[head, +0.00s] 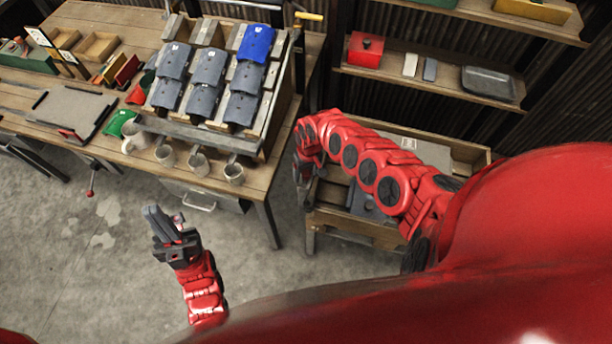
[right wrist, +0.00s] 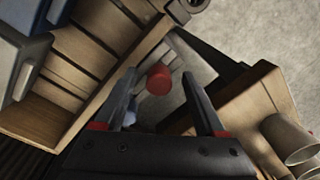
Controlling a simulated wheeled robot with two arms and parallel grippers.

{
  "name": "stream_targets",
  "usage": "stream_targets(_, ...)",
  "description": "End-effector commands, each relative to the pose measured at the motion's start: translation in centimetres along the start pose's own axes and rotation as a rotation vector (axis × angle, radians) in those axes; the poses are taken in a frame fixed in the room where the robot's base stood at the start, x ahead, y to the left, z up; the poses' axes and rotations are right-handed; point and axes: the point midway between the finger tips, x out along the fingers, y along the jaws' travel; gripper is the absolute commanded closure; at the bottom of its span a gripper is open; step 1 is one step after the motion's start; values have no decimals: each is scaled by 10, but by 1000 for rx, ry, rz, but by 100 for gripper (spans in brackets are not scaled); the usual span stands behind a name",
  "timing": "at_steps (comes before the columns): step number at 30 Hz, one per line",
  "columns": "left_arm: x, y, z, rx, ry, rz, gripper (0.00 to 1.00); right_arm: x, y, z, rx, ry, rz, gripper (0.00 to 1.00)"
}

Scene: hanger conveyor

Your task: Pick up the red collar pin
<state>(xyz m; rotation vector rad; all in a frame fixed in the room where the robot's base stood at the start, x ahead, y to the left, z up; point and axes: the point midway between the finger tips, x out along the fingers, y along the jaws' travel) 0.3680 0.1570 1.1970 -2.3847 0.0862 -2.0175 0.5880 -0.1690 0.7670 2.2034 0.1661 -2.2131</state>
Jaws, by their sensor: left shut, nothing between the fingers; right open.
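A small red cylinder (right wrist: 159,79), which looks like the red collar pin, shows in the right wrist view between the tips of my open right gripper (right wrist: 160,88). It appears to be over or on a grey surface. I cannot tell how far below the fingertips it is, and no contact shows. In the head view I cannot make the pin out. There my right gripper (head: 303,170) points down by the right end of the long bench, partly hidden by its own red arm. My left gripper (head: 160,225) is shut and empty above the floor, in front of the bench.
A slanted wooden rack (head: 275,115) holding several grey pieces and a blue one (head: 257,43) stands on the long bench (head: 290,130). Metal mugs (head: 234,173) line its front. A second wooden bench (head: 358,230) is under my right arm. Shelves (head: 450,85) are behind.

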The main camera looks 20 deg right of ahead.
Motion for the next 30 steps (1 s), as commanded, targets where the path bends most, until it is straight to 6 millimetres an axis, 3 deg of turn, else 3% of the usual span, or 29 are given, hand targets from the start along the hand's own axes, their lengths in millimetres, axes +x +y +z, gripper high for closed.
stream_targets(10, -1, 0, 0, 0, 0, 0, 100, 5, 2, -1, 1, 3, 3, 30)
stream_targets(22, -1, 0, 0, 0, 0, 0, 100, 5, 1, -1, 1, 3, 2, 100)
stream_targets(30, -1, 0, 0, 0, 0, 0, 100, 4, 1, -1, 1, 3, 2, 100)
